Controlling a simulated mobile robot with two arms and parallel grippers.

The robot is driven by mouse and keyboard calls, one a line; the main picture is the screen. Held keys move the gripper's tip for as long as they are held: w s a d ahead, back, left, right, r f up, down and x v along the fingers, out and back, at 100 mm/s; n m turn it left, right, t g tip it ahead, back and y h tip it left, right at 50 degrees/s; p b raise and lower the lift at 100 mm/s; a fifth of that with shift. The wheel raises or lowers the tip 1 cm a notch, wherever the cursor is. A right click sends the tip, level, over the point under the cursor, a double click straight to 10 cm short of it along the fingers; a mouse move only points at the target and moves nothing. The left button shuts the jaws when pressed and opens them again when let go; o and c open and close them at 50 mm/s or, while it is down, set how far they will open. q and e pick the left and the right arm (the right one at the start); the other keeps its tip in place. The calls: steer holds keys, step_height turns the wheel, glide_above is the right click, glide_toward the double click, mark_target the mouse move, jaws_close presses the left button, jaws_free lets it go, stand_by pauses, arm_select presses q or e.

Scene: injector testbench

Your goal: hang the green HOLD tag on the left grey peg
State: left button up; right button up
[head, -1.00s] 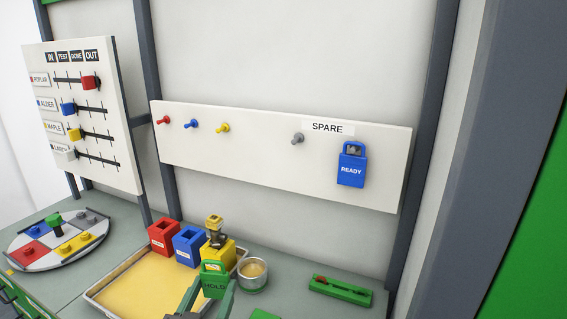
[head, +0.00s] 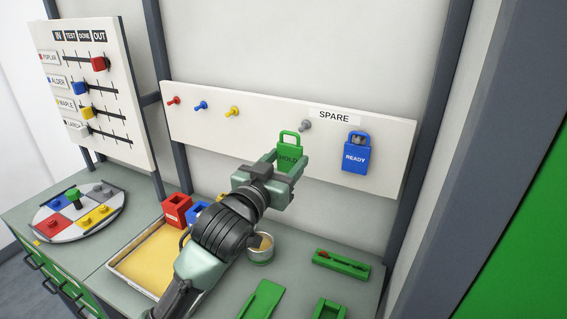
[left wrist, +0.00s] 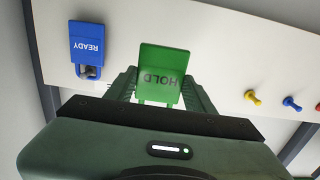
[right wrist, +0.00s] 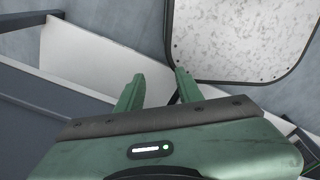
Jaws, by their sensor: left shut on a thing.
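The green HOLD tag (head: 289,156) is upright in the head view, its loop handle at the top. My left gripper (head: 282,168) is shut on its lower body. The tag also fills the middle of the left wrist view (left wrist: 163,72), between the fingers. The left grey peg (head: 305,125) sticks out bare from the white board, up and right of the tag's loop in the head view. The tag is apart from it in that picture; the depth gap is hard to tell. My right gripper (right wrist: 158,90) is open and empty in the right wrist view.
A blue READY tag (head: 356,156) hangs right of the grey peg. Red (head: 173,101), blue (head: 201,105) and yellow (head: 232,111) pegs are bare at the left of the board (head: 400,165). Below are a tray (head: 133,283), a round tin (head: 260,254) and green parts (head: 341,264).

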mark_target(288, 158)
arm_select(q)
steer(key=shift+b+x, duration=0.7)
steer(key=shift+x, duration=1.45)
steer(key=shift+b+x, duration=0.9)
steer(key=shift+x, duration=0.9)
steer(key=shift+f, duration=0.15)
steer(key=shift+f+p, duration=0.35)
steer(key=shift+f, duration=0.05)
steer(key=o, duration=1.4)
steer(key=shift+s, duration=0.1)
